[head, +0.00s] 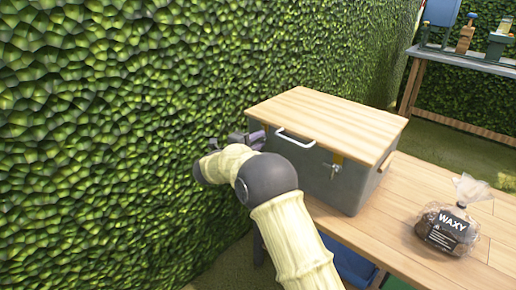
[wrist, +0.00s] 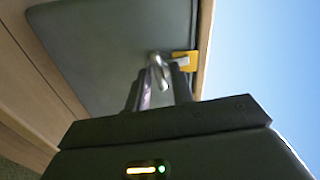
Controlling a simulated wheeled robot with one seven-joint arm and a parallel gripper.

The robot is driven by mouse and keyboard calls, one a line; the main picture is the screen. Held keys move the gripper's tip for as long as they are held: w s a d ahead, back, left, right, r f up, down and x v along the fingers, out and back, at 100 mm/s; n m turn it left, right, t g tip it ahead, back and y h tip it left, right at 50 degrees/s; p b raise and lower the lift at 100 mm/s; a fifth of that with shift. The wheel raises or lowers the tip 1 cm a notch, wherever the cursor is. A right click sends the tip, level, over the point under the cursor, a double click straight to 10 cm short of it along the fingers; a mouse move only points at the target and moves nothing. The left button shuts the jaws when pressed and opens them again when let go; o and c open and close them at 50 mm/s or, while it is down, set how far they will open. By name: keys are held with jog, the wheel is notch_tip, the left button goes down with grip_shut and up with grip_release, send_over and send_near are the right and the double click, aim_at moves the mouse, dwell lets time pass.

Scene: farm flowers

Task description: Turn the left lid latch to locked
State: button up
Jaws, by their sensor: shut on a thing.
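A grey box (head: 312,182) with a light wooden lid (head: 330,120) stands on the wooden table. In the head view, my gripper (head: 246,138) is at the box's left end, partly hidden behind my arm. In the wrist view, my gripper (wrist: 157,84) has its dark fingers on either side of the silver left latch (wrist: 157,66), shut on it. A yellow plate (wrist: 185,60) sits beside the latch, against the lid's edge. The left latch is hidden in the head view. The right latch (head: 335,165) shows on the box front.
A bag labelled WAXY (head: 447,228) lies on the table (head: 412,187) to the right. A leafy hedge (head: 110,130) rises close to the left of my arm. Another table (head: 468,62) stands at the back right.

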jog(key=shift+a+f+m+b, duration=0.1)
jog(key=shift+f+m+b, duration=0.25)
jog(key=shift+m+b, duration=0.2)
jog(key=shift+m, duration=0.25)
jog(key=o, duration=0.9)
jog(key=shift+s+r, duration=0.1)
jog(key=shift+o, duration=0.2)
jog(key=shift+r, duration=0.1)
jog(key=p+v, duration=0.3)
jog(key=v, duration=1.4)
jog(key=shift+p, duration=0.3)
jog(key=shift+s+a, duration=0.1)
